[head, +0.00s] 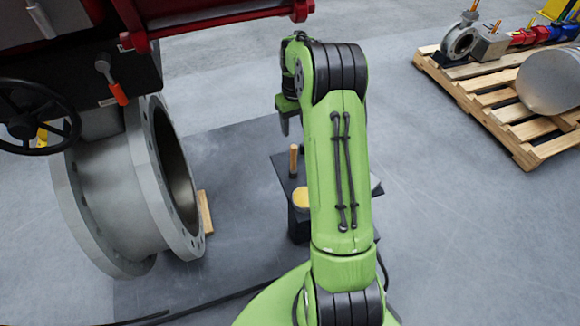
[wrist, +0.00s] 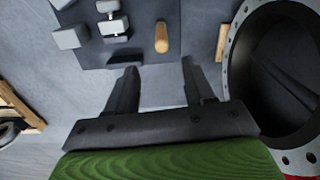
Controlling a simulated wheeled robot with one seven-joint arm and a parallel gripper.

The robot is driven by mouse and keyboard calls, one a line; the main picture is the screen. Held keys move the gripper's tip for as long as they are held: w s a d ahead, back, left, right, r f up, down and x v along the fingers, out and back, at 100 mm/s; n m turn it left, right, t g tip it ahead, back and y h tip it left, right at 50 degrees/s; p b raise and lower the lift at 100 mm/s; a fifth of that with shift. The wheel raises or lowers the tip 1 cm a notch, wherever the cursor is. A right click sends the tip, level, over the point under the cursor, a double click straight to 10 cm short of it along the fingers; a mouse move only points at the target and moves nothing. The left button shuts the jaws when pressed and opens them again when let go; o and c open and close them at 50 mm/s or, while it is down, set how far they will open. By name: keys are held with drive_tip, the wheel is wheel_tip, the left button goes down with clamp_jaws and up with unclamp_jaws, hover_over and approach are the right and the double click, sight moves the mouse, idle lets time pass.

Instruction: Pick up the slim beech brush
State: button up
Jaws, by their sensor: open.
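A slim upright wooden handle (head: 293,160), which looks like the beech brush, stands on a small dark stand (head: 283,177) in the middle of the head view. It also shows in the wrist view as a light wood cylinder (wrist: 161,37), just beyond the fingertips and roughly between them. Its lower end cannot be made out. My gripper (wrist: 158,72) is open with nothing between its fingers. In the head view my gripper (head: 288,115) is partly hidden by my green arm and appears above and behind the handle, apart from it.
A large grey flanged valve body (head: 125,190) stands left, with a black handwheel (head: 35,118) above. A yellow-topped cup (head: 301,197) is near the handle. Grey blocks (wrist: 68,39) sit on the stand. A loaded wooden pallet (head: 490,100) is at the right.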

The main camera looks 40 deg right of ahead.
sight(294, 146)
wheel_tip(294, 146, down, 12)
drive_tip(key=b, duration=0.4)
drive_tip(key=shift+w+a, duration=0.1)
drive_tip(key=shift+r, duration=0.1)
drive_tip(key=shift+c, duration=0.7)
clamp_jaws()
